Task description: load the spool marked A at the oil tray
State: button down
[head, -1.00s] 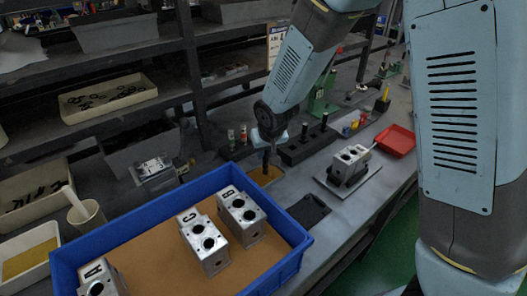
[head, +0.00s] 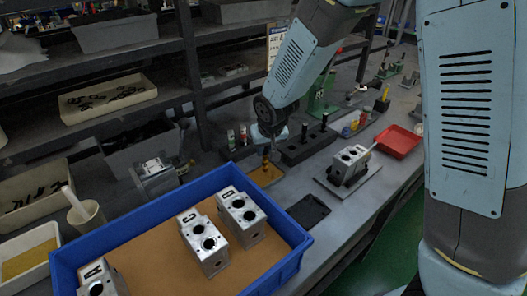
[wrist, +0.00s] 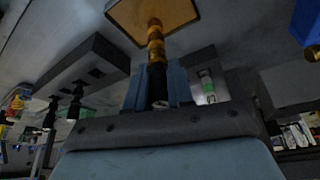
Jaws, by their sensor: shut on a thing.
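My gripper (wrist: 156,92) is shut on a spool (wrist: 156,48), which also shows in the head view (head: 266,156). The spool is dark near the fingers and amber, wet-looking toward its far end. Its mark cannot be read. The amber oil tray (head: 266,178) lies under the spool, and its edge shows in the wrist view (wrist: 125,14). The spool's end is over the tray; I cannot tell whether it touches the oil. A valve block marked A (head: 104,281) sits at the near left of the blue bin (head: 135,222), partly cut off.
The bin also holds blocks marked C (head: 206,245) and B (head: 241,217). A black rack (head: 305,147) with upright dark spools stands right of the tray. A block sits on a plate (head: 352,187) farther right, near a red bin (head: 397,141). Shelves stand behind.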

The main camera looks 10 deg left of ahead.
jog(key=shift+r, duration=2.7)
